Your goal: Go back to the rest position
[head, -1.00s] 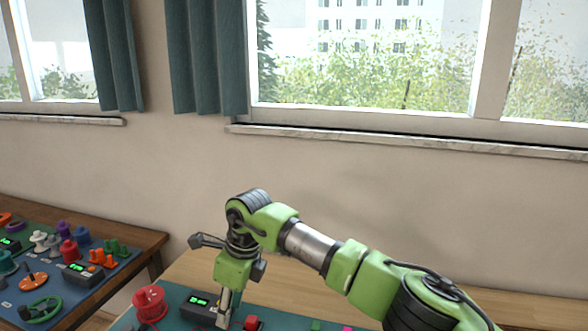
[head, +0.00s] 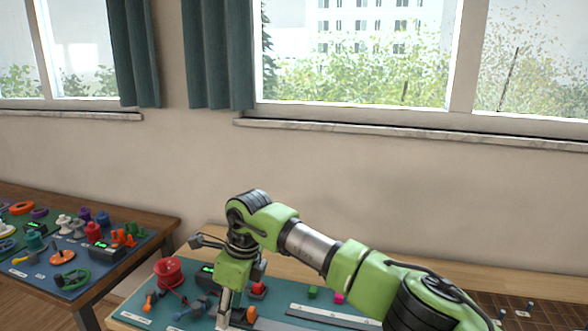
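My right arm, green and grey, reaches in from the lower right of the head view. Its gripper (head: 224,309) points down over the blue-green mat (head: 135,312) on the nearer table. The fingers are seen nearly edge-on, low in the picture, so I cannot tell whether they are open or shut or hold anything. A red spool (head: 168,271) stands left of the gripper. A dark box with a green display (head: 205,272) is partly hidden behind the gripper. My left gripper is not in view.
A second table (head: 150,228) at the left carries several coloured spools, a green ring (head: 77,279) and another dark box (head: 105,249). A pale metal strip (head: 330,316) lies on the mat right of my gripper. The wall and windows stand behind. The air above the tables looks clear.

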